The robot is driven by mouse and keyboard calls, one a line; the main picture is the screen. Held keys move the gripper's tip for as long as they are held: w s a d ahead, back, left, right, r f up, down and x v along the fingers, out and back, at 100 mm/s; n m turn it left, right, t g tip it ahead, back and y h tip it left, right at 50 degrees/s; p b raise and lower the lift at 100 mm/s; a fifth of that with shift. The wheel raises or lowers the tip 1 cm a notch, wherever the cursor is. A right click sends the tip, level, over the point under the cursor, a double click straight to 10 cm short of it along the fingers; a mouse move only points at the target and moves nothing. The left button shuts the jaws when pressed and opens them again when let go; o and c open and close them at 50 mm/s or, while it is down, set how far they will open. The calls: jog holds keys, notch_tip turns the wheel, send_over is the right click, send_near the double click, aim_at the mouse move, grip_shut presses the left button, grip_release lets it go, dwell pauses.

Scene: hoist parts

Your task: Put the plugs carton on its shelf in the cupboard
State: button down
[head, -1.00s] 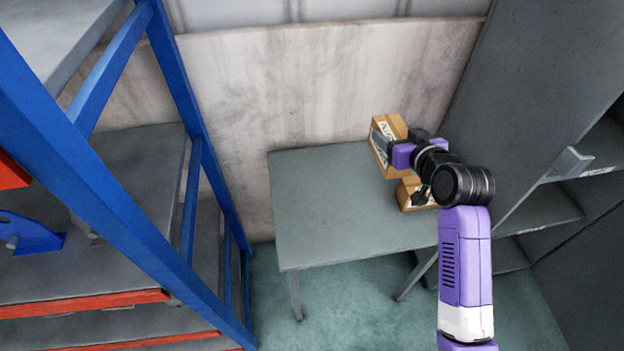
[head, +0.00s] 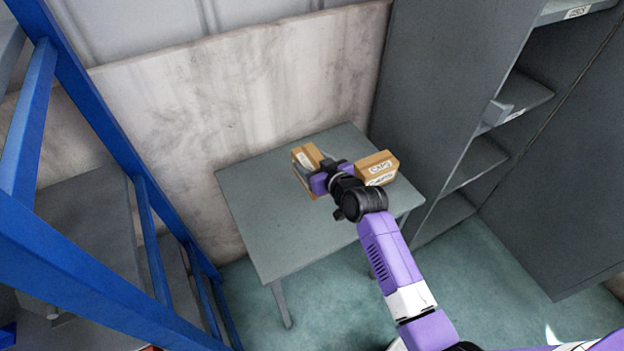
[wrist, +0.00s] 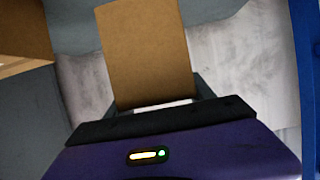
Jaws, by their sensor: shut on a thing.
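My gripper (head: 314,176) is shut on a brown carton (head: 308,156) above the grey table, to the left of the caps carton. The held carton has a white label that I cannot read here. In the wrist view this carton (wrist: 147,50) stands out beyond the jaws, plain brown on the side shown. The cupboard (head: 440,85) is the tall grey unit at the right, open at its front, with several shelves (head: 478,160). A top shelf bears a label too small to read surely. Much of the cupboard's inside is hidden.
A second brown carton (head: 377,167) marked CAPS sits on the table (head: 290,235) right of my gripper; it shows at the left edge of the wrist view (wrist: 22,32). A blue rack (head: 95,130) stands at the left. The table's front and left are clear.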

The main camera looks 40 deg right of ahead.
jog(key=shift+f+b, duration=0.4)
jog(key=shift+f, duration=3.2)
jog(key=shift+f, duration=0.2)
jog(key=shift+c, duration=1.9)
grip_release()
